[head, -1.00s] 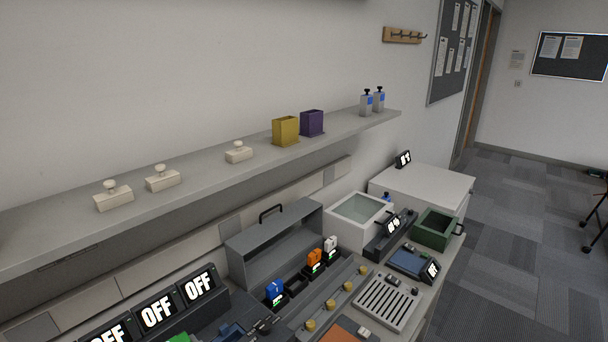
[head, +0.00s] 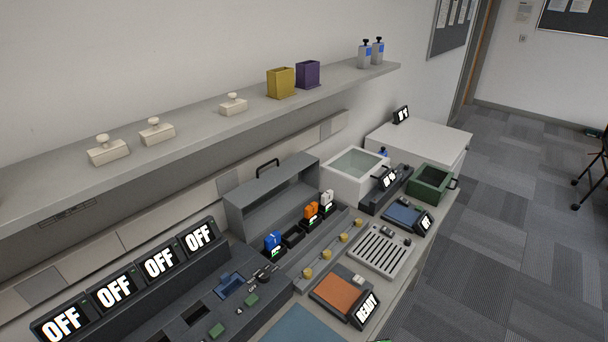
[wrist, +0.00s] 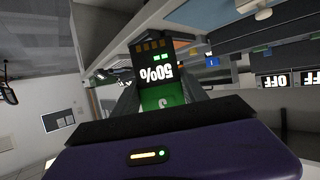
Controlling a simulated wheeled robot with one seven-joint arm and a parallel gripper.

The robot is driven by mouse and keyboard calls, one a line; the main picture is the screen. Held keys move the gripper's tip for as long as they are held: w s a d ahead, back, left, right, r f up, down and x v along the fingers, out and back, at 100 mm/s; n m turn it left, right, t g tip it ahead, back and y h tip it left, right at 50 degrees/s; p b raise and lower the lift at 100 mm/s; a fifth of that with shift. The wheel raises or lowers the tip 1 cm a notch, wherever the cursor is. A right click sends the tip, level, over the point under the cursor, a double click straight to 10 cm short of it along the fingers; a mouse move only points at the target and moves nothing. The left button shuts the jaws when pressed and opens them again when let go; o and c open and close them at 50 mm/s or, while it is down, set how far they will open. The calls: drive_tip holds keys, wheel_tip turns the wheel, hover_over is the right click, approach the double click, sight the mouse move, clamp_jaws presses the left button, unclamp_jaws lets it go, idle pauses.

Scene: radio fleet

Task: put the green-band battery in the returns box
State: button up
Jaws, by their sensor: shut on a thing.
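The green-band battery is in the wrist view: a dark block (wrist: 154,64) with gold contacts at its far end, a "50%" readout and a green band (wrist: 164,97). My gripper (wrist: 160,92) is shut on it, one finger on each side, beyond the purple gripper body. The head view does not show my gripper or this battery. No box carries a readable returns label. An open green box (head: 431,184) with a handle stands at the bench's right end, and an open white box (head: 355,174) stands at the back.
A charger row holds blue (head: 272,240), orange (head: 311,210) and white (head: 327,197) batteries, with an empty slot (head: 292,235) between blue and orange. A grey open case (head: 270,198) stands behind. A shelf (head: 200,130) overhangs the bench. A slotted tray (head: 380,250) lies in front.

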drive_tip(key=s+d+f+m+h, duration=0.2)
drive_tip(key=s+d+f, duration=0.2)
drive_tip(key=d, duration=0.1)
wheel_tip(320, 180, down, 9)
drive_tip(key=b, duration=1)
drive_tip(key=shift+w+a+f+n+y, duration=0.2)
drive_tip(key=shift+w+a+n+y, duration=0.05)
drive_tip(key=shift+n+y, duration=0.05)
